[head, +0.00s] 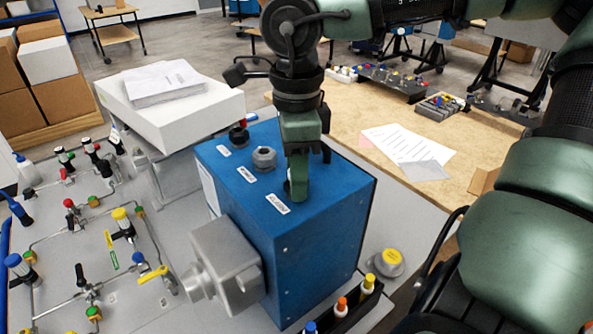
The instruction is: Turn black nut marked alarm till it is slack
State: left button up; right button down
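The blue analyser box (325,225) stands on the bench with a row of nuts and white labels on its top. A black nut (238,136) is at the far end and a grey metal nut (264,158) is in the middle. My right gripper (298,188) points straight down at the near end of the row, behind the nearest label (278,204). A dark sliver of a nut or fitting shows beside its finger; the rest is hidden. I cannot tell whether the fingers close on it. The label lettering is too small to read surely. My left gripper is out of view.
A grey metal housing (222,262) juts from the box's left face. A panel of valves and tubing (75,240) fills the left. A white case (170,115) with papers stands behind. A yellow-topped knob (391,257) and a black bottle rack (345,312) sit close at right.

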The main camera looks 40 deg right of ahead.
jog(key=shift+n+p, duration=0.3)
jog(key=shift+n, duration=0.7)
jog(key=n, duration=0.4)
jog(key=shift+r+p, duration=0.1)
jog(key=shift+p, duration=0.3)
jog(key=n+p, duration=0.1)
jog(key=n, duration=0.4)
jog(key=n+p, duration=0.1)
jog(key=n, duration=1.2)
jog(key=shift+p, duration=0.3)
jog(key=c, duration=1.2)
grip_release()
